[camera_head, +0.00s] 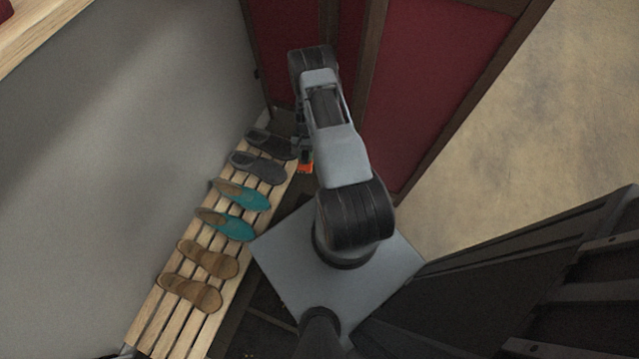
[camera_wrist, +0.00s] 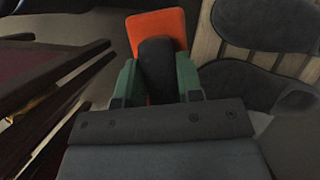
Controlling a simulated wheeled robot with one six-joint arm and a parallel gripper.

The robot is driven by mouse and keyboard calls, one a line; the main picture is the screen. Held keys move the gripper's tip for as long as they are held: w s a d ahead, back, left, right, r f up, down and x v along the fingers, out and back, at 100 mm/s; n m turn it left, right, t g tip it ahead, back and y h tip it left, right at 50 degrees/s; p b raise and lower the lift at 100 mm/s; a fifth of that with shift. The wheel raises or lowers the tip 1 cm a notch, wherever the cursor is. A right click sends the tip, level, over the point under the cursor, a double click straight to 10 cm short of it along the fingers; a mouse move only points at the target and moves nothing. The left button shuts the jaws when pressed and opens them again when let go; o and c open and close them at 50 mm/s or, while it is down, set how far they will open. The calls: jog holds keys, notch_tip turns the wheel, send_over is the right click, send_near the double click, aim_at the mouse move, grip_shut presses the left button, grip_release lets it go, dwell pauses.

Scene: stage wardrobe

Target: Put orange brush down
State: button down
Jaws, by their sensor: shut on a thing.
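The orange brush (camera_wrist: 155,24) is between the green-sided fingers of my gripper (camera_wrist: 157,78) in the wrist view, with a dark part facing the camera. In the head view only a small orange patch of the brush (camera_head: 306,168) shows beside my arm, just right of the bench's far end. My gripper (camera_head: 304,152) is mostly hidden there by my arm. It is shut on the brush. I cannot tell how high the brush is above what lies under it.
A slatted wooden bench (camera_head: 174,325) along the grey wall holds brown, teal (camera_head: 240,194) and grey shoes (camera_head: 257,167). Grey shoes also show in the wrist view (camera_wrist: 240,85). A red-panelled wooden screen (camera_head: 435,75) stands behind my arm. Bare floor (camera_head: 540,120) lies to the right.

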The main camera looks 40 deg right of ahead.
jog(key=shift+s+d+f+m+t+y+b, duration=0.2)
jog(key=shift+d+f+m+b, duration=0.55)
jog(key=shift+f+b, duration=2.2)
jog(key=shift+s+d+f+m+t+y+b, duration=0.25)
jog(key=shift+d+f+b, duration=1)
jog(key=shift+f, duration=3.2)
jog(key=shift+s+d+f+m+t+h+b, duration=0.1)
jog(key=shift+d+f+m+b, duration=0.55)
jog(key=shift+f+b, duration=2.35)
jog(key=shift+f+p, duration=0.7)
jog(key=shift+f, duration=0.2)
jog(key=c, duration=0.8)
grip_release()
